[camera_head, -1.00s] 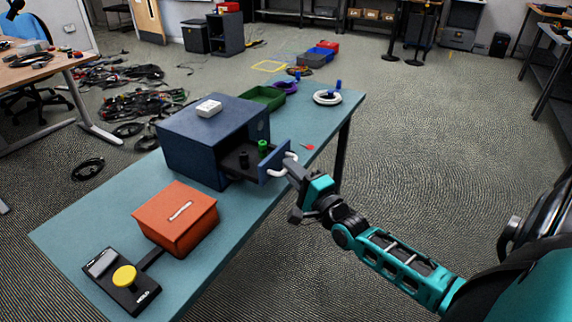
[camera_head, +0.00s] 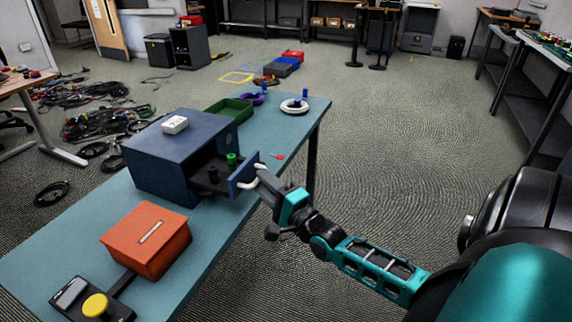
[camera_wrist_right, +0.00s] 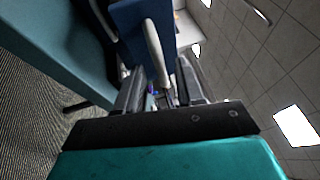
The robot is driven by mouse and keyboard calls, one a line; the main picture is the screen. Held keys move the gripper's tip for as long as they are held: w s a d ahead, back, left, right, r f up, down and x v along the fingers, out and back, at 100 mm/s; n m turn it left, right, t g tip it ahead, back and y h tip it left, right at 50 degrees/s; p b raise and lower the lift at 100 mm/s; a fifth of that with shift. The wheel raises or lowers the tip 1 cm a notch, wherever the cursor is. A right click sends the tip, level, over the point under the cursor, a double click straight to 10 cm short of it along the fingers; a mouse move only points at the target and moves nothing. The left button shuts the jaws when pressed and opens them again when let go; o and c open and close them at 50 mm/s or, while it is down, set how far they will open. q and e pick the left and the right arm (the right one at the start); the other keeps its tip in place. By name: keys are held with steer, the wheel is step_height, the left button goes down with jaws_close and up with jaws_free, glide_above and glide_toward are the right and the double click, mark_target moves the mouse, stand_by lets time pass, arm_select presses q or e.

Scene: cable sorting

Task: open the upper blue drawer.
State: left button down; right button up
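The blue cabinet (camera_head: 165,165) stands on the teal table. Its drawer (camera_head: 243,176) is pulled out on the right side, showing a dark inside with a green piece (camera_head: 232,159) and a black piece. I cannot tell from here whether it is the upper one. The drawer front has a pale curved handle (camera_head: 247,185). My right gripper (camera_head: 264,184) is at this handle. In the right wrist view the handle (camera_wrist_right: 155,50) runs between the two fingers (camera_wrist_right: 160,92), which stand apart with a narrow gap visible beside it. My left gripper is out of view.
An orange box (camera_head: 125,240) and a device with a yellow button (camera_head: 95,305) are at the table's near end. A white block (camera_head: 175,125) sits on the cabinet. Floor right of the table is clear.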

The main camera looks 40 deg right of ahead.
arm_select(q)
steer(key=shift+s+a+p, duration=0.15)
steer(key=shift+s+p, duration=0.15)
steer(key=shift+p, duration=0.1)
arm_select(e)
steer(key=s+f, duration=0.1)
steer(key=s, duration=1)
steer(key=shift+s+f, duration=0.25)
steer(key=shift+f, duration=0.15)
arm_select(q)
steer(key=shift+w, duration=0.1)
arm_select(e)
steer(key=shift+a, duration=0.1)
